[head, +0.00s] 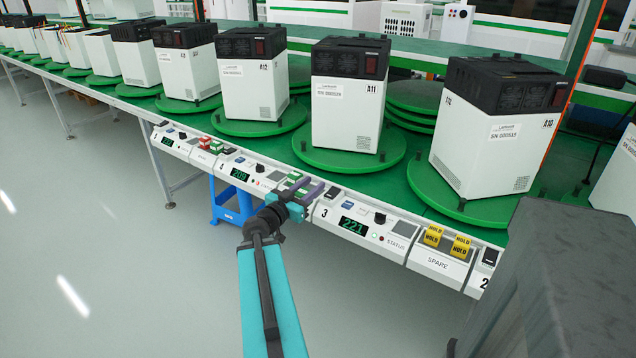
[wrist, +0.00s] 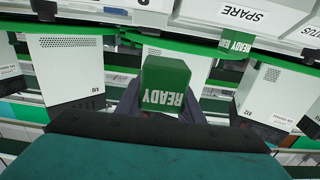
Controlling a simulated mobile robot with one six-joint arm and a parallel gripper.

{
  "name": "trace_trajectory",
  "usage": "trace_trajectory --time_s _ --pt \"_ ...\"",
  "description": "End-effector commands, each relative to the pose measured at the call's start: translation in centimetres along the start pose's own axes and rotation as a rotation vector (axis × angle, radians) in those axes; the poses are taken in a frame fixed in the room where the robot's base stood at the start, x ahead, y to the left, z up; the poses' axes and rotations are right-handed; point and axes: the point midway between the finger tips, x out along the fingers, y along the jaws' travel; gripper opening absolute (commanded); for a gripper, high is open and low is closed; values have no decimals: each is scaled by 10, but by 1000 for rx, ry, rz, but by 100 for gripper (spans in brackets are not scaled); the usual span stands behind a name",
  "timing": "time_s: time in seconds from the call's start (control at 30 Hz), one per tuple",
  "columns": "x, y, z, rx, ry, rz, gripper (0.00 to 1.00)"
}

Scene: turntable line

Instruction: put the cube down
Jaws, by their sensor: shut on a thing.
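My gripper (head: 302,188) is shut on a green cube marked READY (wrist: 165,88). The cube sits between the two fingers in the wrist view; in the head view the fingers partly hide it. A second green READY cube (wrist: 237,43) is on the console by the SPARE label, apart from the held one. I cannot tell whether the held cube touches the console.
Two yellow HOLD cubes (head: 433,236) stand on the SPARE area to the right. White machines (head: 350,100) on green turntables stand behind the console.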

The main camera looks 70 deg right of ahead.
Motion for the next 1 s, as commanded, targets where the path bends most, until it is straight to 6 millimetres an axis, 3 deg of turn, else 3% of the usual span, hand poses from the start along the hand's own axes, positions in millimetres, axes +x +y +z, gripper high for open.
trace_trajectory --time_s 0.2,1.0 --pt "4 -2 1 1 1 -2 11" --pt "81 -39 7 1 0 -3 11"
